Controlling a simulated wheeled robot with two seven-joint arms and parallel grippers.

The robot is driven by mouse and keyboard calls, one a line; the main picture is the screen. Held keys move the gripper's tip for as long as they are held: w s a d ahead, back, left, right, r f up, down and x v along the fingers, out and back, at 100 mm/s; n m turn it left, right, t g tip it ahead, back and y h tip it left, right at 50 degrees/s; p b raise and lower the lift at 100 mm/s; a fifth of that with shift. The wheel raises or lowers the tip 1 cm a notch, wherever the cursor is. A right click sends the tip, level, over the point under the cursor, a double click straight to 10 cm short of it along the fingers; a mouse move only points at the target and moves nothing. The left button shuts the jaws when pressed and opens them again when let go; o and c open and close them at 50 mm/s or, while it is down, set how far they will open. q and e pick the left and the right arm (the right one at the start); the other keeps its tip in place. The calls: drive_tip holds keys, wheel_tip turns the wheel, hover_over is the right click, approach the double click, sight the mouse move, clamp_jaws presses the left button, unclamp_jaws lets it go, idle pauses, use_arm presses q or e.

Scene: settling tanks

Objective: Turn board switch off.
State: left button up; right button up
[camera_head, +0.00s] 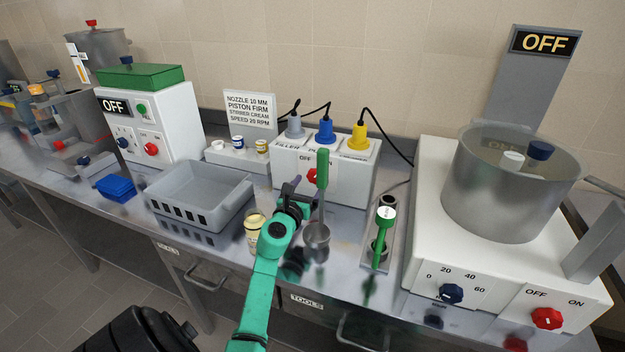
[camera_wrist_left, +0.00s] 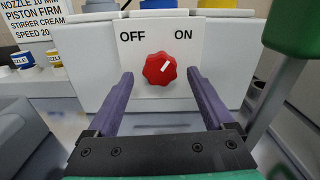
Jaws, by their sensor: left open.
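The board switch is a red knob (camera_head: 312,176) on the front of the white plug board (camera_head: 350,182). In the left wrist view the red knob (camera_wrist_left: 160,68) sits between the labels OFF and ON, and its white mark points up and right, toward ON. My left gripper (camera_head: 291,187) is open, with purple fingers, just in front of the board. In the wrist view its fingers (camera_wrist_left: 157,90) stand either side of the knob, apart from it, with nothing between them. My right gripper is not in view.
A green-handled ladle (camera_head: 316,235) stands close to the right of my left gripper. A jar (camera_head: 254,225) and a grey crate (camera_head: 205,170) are to the left. A green-topped tool (camera_head: 384,217) and a mixer with a pot (camera_head: 500,195) and its own red knob (camera_head: 547,318) are to the right.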

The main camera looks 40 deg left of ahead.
use_arm(q)
drive_tip(key=shift+w+a, duration=0.25)
drive_tip(key=shift+w, duration=0.4)
drive_tip(key=shift+w+r, duration=0.1)
drive_tip(key=shift+w, duration=0.2)
drive_tip(key=shift+a, duration=0.1)
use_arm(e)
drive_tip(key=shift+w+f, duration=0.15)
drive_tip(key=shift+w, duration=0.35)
use_arm(q)
clamp_jaws()
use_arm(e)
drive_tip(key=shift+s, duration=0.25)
